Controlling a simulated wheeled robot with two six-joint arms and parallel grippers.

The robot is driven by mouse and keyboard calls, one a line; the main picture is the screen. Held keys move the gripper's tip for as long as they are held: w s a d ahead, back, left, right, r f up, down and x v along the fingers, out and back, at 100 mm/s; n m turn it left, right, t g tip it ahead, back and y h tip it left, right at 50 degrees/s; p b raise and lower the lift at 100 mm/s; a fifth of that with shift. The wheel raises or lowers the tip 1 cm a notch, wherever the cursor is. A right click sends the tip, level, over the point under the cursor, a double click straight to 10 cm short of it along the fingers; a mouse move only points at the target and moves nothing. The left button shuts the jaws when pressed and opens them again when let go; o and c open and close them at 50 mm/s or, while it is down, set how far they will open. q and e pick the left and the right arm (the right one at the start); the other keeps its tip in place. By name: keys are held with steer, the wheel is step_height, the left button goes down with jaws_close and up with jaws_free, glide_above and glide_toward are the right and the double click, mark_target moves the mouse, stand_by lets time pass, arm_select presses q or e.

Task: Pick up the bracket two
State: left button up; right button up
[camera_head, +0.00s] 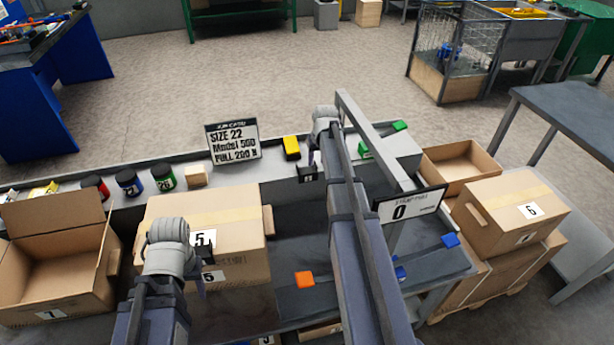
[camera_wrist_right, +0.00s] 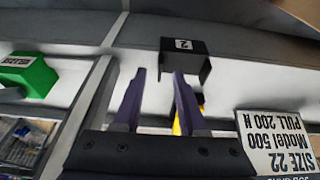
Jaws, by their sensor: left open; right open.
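Bracket two (camera_wrist_right: 185,58) is a small black angled piece with a white label reading 2, ahead of my right fingertips in the right wrist view. A small black piece with a pale label (camera_head: 308,173), likely the same bracket, shows in the head view beside my right arm.
A yellow block (camera_head: 291,148) and a SIZE 22 sign (camera_head: 232,141) stand left of the bracket. Green blocks (camera_head: 400,126), a grey post and a 0 display (camera_head: 411,205) are on the right. An open carton (camera_head: 60,275) stands far left; an orange block (camera_head: 304,279) lies in front.

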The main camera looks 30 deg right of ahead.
steer(key=shift+b+x, duration=0.6)
steer(key=shift+x, duration=0.5)
steer(key=shift+r, duration=0.1)
jaws_close()
